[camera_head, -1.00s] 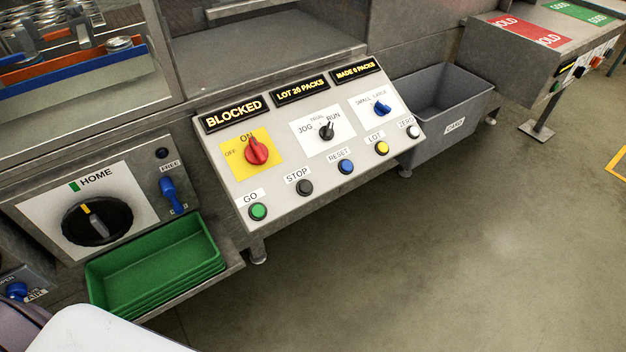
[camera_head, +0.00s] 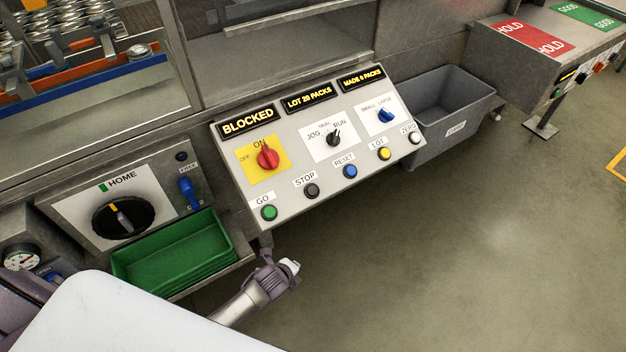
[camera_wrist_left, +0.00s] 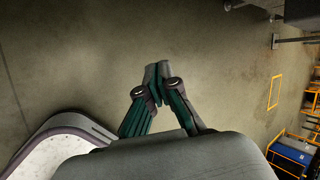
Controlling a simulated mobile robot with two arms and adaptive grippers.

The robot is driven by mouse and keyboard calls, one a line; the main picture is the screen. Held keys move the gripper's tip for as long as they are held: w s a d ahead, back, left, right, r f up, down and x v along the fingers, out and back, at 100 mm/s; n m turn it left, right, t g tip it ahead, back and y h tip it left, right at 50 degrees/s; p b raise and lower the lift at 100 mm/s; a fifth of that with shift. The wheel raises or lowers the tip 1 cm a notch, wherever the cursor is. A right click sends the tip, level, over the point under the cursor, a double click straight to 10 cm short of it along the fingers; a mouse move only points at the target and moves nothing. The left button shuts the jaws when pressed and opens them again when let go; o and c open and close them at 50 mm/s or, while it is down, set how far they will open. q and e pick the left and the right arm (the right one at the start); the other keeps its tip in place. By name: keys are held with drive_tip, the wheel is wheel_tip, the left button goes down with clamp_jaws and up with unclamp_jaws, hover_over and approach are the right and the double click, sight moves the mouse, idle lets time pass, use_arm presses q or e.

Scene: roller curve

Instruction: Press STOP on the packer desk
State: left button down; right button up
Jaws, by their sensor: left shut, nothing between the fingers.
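The packer desk (camera_head: 300,155) is a sloped grey panel in the head view. Its STOP button (camera_head: 312,190) is dark grey and sits between the green GO button (camera_head: 269,212) and the blue RESET button (camera_head: 350,171). The displays read BLOCKED, LOT 20 PACKS and what looks like MADE 6 PACKS. My left gripper (camera_head: 289,266) is below the desk's lower edge, apart from the buttons. In the left wrist view its fingers (camera_wrist_left: 157,74) meet at the tips, empty, over bare floor. My right gripper is not in view.
A green tray (camera_head: 180,252) lies left of the desk, below the HOME dial (camera_head: 123,217). A grey bin (camera_head: 450,110) stands to the right. A table with red HOLD and green GOOD areas (camera_head: 535,38) is farther right. Open floor lies in front of the desk.

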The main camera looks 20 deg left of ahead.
use_arm(q)
drive_tip(key=w+d+r+m+t+p, duration=0.15)
drive_tip(key=w+r+m, duration=0.25)
drive_tip(key=r, duration=0.5)
drive_tip(key=w+d+r+m+t+p, duration=0.1)
drive_tip(key=w+r+m+p, duration=0.1)
drive_tip(key=w+r+m, duration=0.45)
drive_tip(key=m+t+p, duration=0.2)
approach(318, 188)
drive_tip(key=w+d+r, duration=0.3)
drive_tip(key=d+r, duration=0.1)
drive_tip(key=r, duration=0.2)
drive_tip(key=shift+a+m+h, duration=0.15)
drive_tip(key=shift+m+h, duration=0.1)
drive_tip(key=shift+h, duration=0.05)
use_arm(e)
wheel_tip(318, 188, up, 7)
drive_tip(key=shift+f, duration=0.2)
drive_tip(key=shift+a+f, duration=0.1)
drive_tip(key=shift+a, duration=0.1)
